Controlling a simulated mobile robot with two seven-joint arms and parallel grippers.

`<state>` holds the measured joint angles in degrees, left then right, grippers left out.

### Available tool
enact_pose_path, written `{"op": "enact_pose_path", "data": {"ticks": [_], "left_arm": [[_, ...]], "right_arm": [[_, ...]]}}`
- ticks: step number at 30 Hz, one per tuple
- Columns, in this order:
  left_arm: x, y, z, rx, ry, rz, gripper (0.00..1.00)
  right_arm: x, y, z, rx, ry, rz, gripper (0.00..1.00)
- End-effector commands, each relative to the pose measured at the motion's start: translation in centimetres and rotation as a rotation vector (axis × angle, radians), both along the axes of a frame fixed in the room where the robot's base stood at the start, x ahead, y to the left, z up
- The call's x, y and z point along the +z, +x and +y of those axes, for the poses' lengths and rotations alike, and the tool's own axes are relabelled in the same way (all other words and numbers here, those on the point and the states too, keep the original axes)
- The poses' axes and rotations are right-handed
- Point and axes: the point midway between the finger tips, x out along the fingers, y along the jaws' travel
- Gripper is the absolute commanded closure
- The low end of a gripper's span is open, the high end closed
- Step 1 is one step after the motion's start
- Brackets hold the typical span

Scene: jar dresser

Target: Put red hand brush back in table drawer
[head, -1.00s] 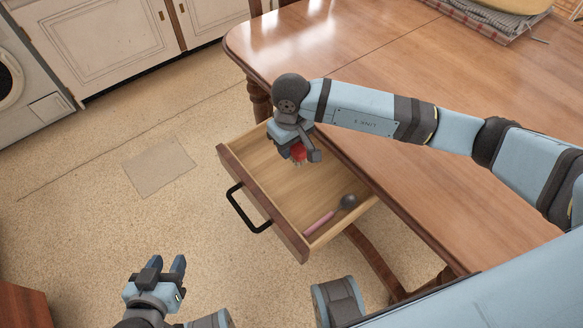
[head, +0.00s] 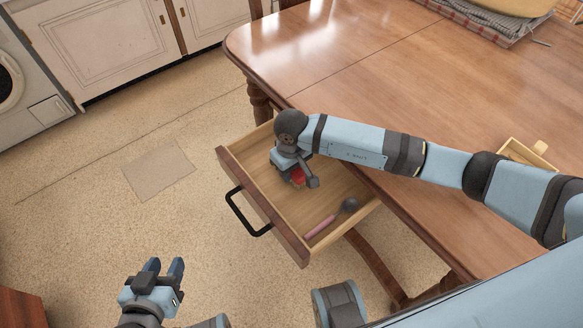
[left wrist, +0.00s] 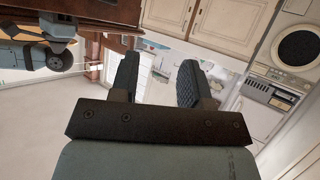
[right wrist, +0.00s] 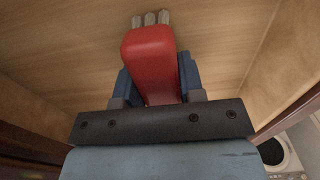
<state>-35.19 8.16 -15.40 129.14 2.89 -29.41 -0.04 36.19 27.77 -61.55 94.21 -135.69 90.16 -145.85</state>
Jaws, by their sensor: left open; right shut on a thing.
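The red hand brush (head: 298,176) is held in my right gripper (head: 300,184), inside the open table drawer (head: 262,176). In the right wrist view the red brush (right wrist: 150,62) fills the space between the blue fingers, with its pale bristle tufts pointing at the wooden drawer bottom (right wrist: 220,30). I cannot tell whether the bristles touch the bottom. My left gripper (head: 166,268) is open and empty over the floor, left of the drawer; its two fingers also show apart in the left wrist view (left wrist: 160,80).
A spoon-like utensil with a pink handle (head: 320,226) lies at the drawer's near right end. The drawer front has a black handle (head: 246,212). The wooden table (head: 400,90) carries a folded cloth (head: 480,20) at the back and a small wooden box (head: 528,154) at right.

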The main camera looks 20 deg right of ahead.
Motion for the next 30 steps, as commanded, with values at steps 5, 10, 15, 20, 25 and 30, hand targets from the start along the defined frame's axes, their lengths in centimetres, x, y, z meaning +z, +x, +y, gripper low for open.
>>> {"op": "enact_pose_path", "data": {"ticks": [5, 10, 15, 20, 25, 30], "left_arm": [[-0.1, 0.0, -0.1, -0.001, -0.005, -0.004, 0.57], [-0.1, 0.0, -0.1, -0.002, -0.004, -0.004, 0.57], [0.3, 0.1, -0.1, -0.003, -0.002, -0.004, 0.57], [0.0, 0.0, 0.1, -0.001, 0.008, 0.009, 0.57], [-0.2, -0.1, 0.2, 0.001, 0.018, 0.02, 0.57], [0.0, -0.1, 0.4, 0.004, 0.024, 0.02, 0.57]], "right_arm": [[-0.2, 0.0, 0.0, 0.0, 0.0, 0.0, 0.39], [-0.2, 0.0, 0.0, 0.0, 0.0, 0.0, 0.39], [0.2, 0.0, 0.0, 0.0, 0.0, 0.0, 0.39], [2.3, 0.1, -0.1, 0.001, -0.001, -0.004, 0.39], [6.2, 0.1, 0.0, 0.002, 0.0, -0.005, 0.39], [9.5, 0.1, -0.1, 0.001, -0.001, -0.004, 0.39]]}}
